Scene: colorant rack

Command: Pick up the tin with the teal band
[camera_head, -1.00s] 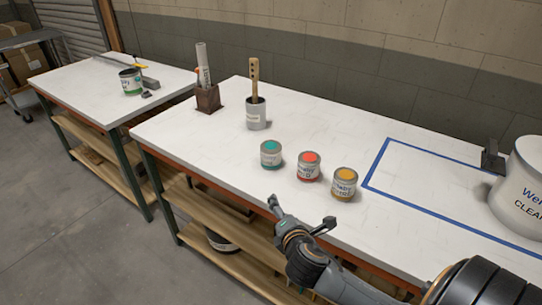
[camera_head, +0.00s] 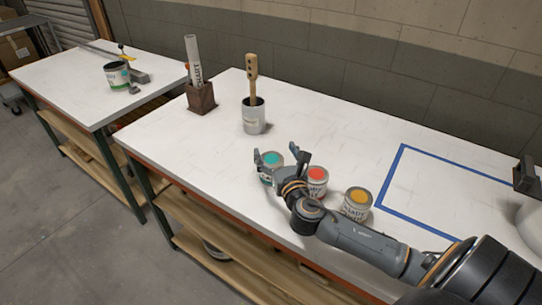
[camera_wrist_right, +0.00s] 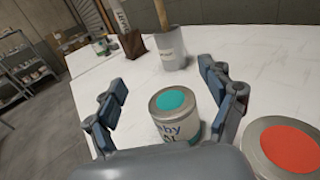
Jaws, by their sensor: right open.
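The tin with the teal band (camera_head: 272,160) stands upright on the white worktop, left of two other tins. It has a teal disc on its lid and a printed label, and it also shows in the right wrist view (camera_wrist_right: 176,118). My right gripper (camera_head: 281,156) is open around this tin, low over the worktop. In the right wrist view the tin stands between the spread fingers (camera_wrist_right: 168,104), nearer the right finger, with a clear gap to the left one. My gripper partly hides the tin's lower part in the head view. My left gripper is not in view.
The red-lidded tin (camera_head: 316,178) stands close to the right of my gripper. The yellow-lidded tin (camera_head: 357,202) is further right. A grey pot with a wooden-handled tool (camera_head: 253,117) and a brown holder (camera_head: 201,98) stand behind. A blue-taped rectangle (camera_head: 395,170) is empty where visible.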

